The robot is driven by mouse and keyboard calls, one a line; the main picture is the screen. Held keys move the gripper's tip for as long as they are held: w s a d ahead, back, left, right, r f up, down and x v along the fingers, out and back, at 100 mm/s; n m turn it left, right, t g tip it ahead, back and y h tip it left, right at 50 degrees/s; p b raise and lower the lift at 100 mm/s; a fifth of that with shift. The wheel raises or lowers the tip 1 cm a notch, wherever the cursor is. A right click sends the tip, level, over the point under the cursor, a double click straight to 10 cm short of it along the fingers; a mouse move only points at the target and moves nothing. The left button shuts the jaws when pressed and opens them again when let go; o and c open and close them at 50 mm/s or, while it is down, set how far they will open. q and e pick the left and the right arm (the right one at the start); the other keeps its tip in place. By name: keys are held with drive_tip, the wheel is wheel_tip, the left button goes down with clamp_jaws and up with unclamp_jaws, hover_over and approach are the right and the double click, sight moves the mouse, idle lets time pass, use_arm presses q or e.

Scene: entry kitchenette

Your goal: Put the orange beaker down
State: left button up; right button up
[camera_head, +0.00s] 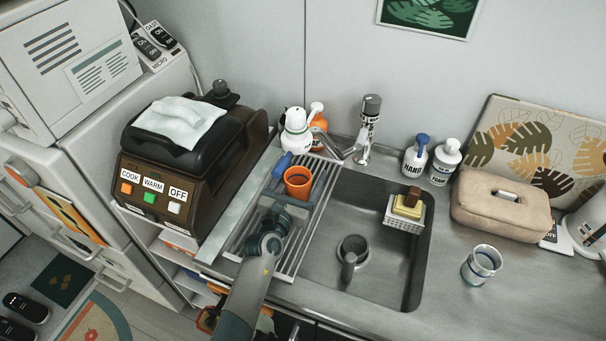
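The orange beaker (298,182) is upright over the ribbed drying rack (312,226), left of the sink basin. My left gripper (300,182) reaches in from the lower left, with its fingers on either side of the beaker, and looks shut on it. The gripper's body hides the beaker's lower part, so I cannot tell whether its base touches the rack. My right gripper is not in view.
A blue-ended object (282,165) lies close left of the beaker. Bottles (297,131) and the faucet (368,130) stand behind. The sink basin (390,265) is right, with a sponge holder (405,211). A clear glass (481,264) stands on the right counter.

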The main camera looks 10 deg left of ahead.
sight(293, 194)
use_arm(q)
drive_tip(key=shift+r, duration=0.15)
drive_tip(key=shift+s+a, duration=0.1)
drive_tip(key=shift+s, duration=0.3)
drive_tip(key=s, duration=0.3)
drive_tip(key=s+a+b, duration=0.1)
drive_tip(key=s, duration=0.2)
drive_tip(key=s+a+b, duration=0.1)
drive_tip(key=s, duration=0.3)
drive_tip(key=shift+s, duration=0.5)
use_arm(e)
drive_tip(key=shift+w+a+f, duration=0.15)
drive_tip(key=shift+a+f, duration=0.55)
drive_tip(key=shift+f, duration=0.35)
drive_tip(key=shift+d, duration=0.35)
